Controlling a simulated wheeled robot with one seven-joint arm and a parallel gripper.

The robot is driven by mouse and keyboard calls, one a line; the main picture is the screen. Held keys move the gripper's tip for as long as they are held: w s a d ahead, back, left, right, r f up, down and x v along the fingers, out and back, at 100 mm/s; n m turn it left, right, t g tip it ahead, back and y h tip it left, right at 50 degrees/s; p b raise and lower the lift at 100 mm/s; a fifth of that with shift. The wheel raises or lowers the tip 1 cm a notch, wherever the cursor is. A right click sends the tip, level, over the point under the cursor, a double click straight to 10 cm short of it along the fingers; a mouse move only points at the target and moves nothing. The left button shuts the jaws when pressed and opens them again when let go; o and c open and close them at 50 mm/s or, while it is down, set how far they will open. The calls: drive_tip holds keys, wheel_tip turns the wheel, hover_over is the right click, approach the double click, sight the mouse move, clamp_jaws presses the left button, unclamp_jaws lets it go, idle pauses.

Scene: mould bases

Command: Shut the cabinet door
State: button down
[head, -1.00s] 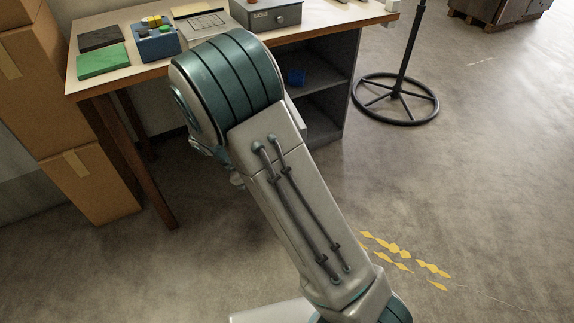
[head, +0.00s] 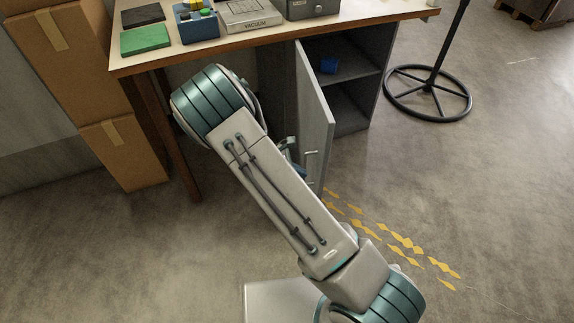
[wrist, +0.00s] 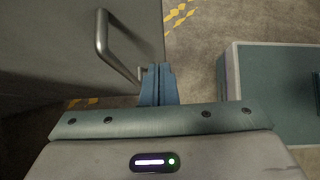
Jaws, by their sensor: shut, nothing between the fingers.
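The grey cabinet door (head: 316,110) stands open, swung out from the left side of the cabinet under the workbench. Its bar handle (head: 310,165) is near its free edge. In the wrist view the door (wrist: 60,45) fills the upper left, with the metal handle (wrist: 103,42) standing out from it. My gripper (wrist: 158,70) is shut and empty, its blue fingertips together beside the lower end of the handle. I cannot tell whether they touch it. In the head view my gripper (head: 291,148) is mostly hidden behind my arm, just left of the door.
The open cabinet has a shelf (head: 350,85) with a blue item (head: 329,65) on it. The workbench (head: 270,36) above carries several items. Cardboard boxes (head: 120,150) are stacked at left. A round-footed stand (head: 428,95) is at right. Floor on the right is largely clear.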

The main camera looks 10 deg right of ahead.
sight(320, 173)
drive_tip(key=shift+w+d, duration=0.15)
drive_tip(key=shift+d, duration=1.85)
